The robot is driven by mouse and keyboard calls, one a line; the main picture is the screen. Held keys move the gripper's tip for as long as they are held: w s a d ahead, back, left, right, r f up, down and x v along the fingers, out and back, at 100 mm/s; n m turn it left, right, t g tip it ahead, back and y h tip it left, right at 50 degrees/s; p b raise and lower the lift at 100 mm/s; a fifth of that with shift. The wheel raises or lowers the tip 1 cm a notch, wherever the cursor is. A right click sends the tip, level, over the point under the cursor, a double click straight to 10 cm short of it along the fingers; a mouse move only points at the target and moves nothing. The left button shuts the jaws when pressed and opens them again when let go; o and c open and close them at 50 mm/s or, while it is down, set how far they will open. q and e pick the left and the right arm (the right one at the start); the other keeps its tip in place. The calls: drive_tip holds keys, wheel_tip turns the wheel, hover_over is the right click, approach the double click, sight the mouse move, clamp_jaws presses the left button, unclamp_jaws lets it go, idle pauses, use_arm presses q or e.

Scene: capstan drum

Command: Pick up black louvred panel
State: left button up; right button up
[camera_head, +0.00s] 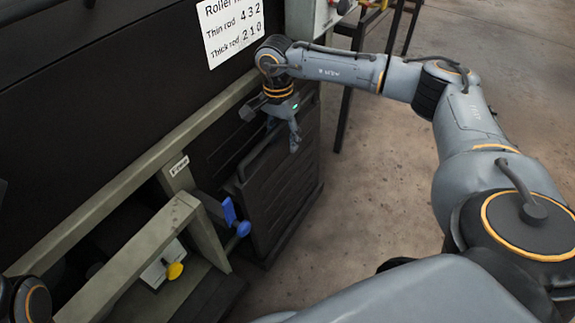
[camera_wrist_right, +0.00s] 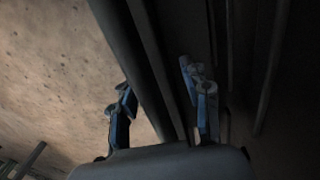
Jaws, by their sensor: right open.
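The black louvred panel (camera_head: 285,200) stands upright on the floor, leaning by the dark machine, its ribbed face toward the right. A bar or handle runs along its upper edge. My right gripper (camera_head: 272,127) is above that upper edge, pointing down, with its fingers apart. In the right wrist view, the open fingers (camera_wrist_right: 163,95) are on either side of a long dark bar (camera_wrist_right: 150,65), which seems to be the panel's top bar. I cannot tell whether they touch it. My left gripper is not in view; only a bit of my left arm shows at the lower left.
A greenish metal frame (camera_head: 120,190) runs along the machine at the left. A white sign (camera_head: 230,28) is on the machine. Bare concrete floor (camera_head: 375,180) is free at the right.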

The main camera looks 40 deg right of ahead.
drive_tip(key=shift+c, duration=0.4)
clamp_jaws()
drive_tip(key=shift+w+r, duration=0.1)
drive_tip(key=shift+r, duration=0.1)
